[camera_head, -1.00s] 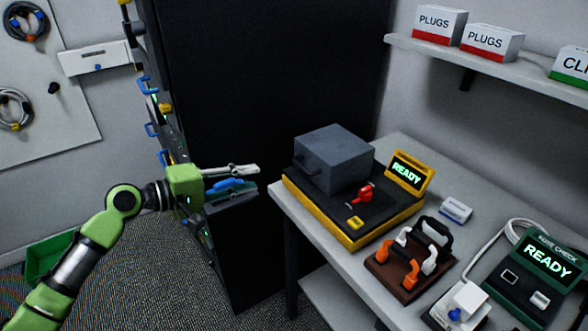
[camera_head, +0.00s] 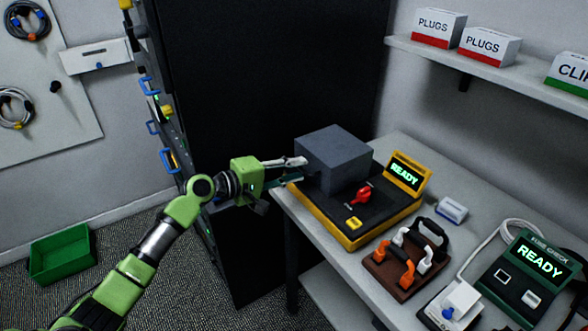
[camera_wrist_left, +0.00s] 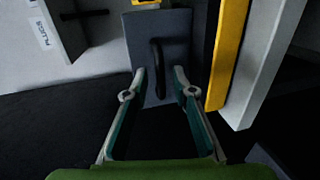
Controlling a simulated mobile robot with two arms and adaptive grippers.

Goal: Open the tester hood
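The tester hood (camera_head: 340,152) is a grey box, closed on the yellow-edged black tester (camera_head: 350,238) on the table. Its dark bar handle (camera_wrist_left: 155,62) shows in the left wrist view, on the hood face (camera_wrist_left: 177,45) towards my gripper. My left gripper (camera_head: 296,169) reaches in from the left beside the hood. In the left wrist view its fingers (camera_wrist_left: 159,90) are apart, one on each side of the handle in the picture; contact cannot be told. My right gripper is not in view.
The tester screen (camera_head: 404,173) reads READY. A red lever (camera_head: 362,194) and a yellow button (camera_head: 353,223) sit on the tester. A brown rack (camera_head: 404,272) and a green fuse checker (camera_head: 535,275) stand to the right. A black cabinet (camera_head: 270,90) stands behind my arm.

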